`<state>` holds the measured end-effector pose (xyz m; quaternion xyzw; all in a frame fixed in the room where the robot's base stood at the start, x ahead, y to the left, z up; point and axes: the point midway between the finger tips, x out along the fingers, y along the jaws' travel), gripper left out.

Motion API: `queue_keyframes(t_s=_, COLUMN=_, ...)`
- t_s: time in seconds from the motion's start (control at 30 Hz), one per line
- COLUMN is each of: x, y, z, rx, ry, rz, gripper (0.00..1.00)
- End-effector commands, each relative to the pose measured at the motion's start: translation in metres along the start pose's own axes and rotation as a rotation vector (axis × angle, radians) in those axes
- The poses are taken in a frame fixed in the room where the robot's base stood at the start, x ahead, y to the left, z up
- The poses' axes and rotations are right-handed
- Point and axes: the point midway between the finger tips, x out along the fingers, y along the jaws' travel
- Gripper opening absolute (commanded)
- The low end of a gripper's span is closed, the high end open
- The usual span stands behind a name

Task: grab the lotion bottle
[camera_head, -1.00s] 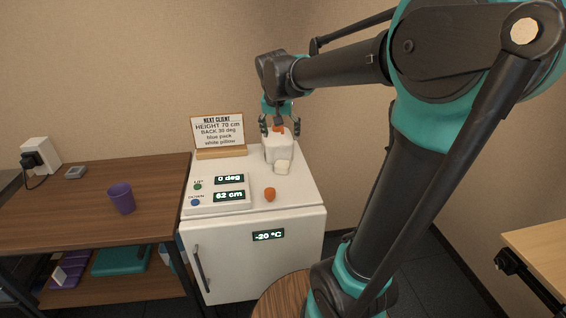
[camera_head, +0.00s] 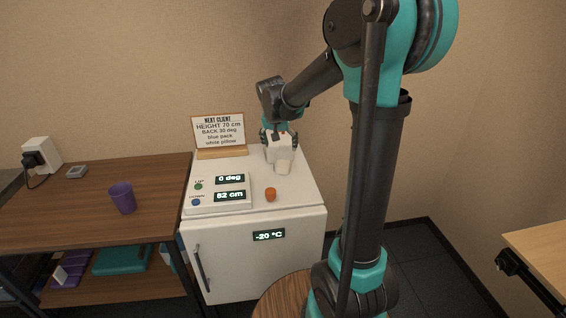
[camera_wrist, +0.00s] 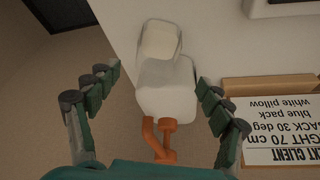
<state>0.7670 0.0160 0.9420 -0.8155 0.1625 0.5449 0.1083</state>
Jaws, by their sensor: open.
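The lotion bottle (camera_head: 279,150) is a white, boxy bottle standing at the back of the white freezer's top. In the wrist view its white body (camera_wrist: 166,92) shows with an orange pump (camera_wrist: 160,135) at the near end. My gripper (camera_head: 279,138) is open above and around the top of the bottle. In the wrist view the fingers (camera_wrist: 155,84) lie on both sides of the bottle, with a gap on each side. The pump is hidden behind my gripper in the head view.
A small cream block (camera_head: 282,168) is close in front of the bottle. An orange piece (camera_head: 270,194) and a control panel (camera_head: 222,195) are on the freezer (camera_head: 300,196). A sign (camera_head: 219,132) stands to the left. A purple cup (camera_head: 122,198) is on the wooden desk (camera_head: 70,222).

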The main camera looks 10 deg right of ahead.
Motion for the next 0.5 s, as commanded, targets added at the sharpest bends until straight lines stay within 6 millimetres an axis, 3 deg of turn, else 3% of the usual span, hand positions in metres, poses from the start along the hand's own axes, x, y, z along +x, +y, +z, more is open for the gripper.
queue_keyframes(t_s=0.3, x=0.034, y=0.005, z=-0.015, rx=0.002, ry=0.0, rz=0.0, gripper=0.8)
queue_keyframes(t_s=0.5, x=0.051, y=0.004, z=-0.013, rx=0.001, ry=0.0, rz=-0.001, gripper=0.8)
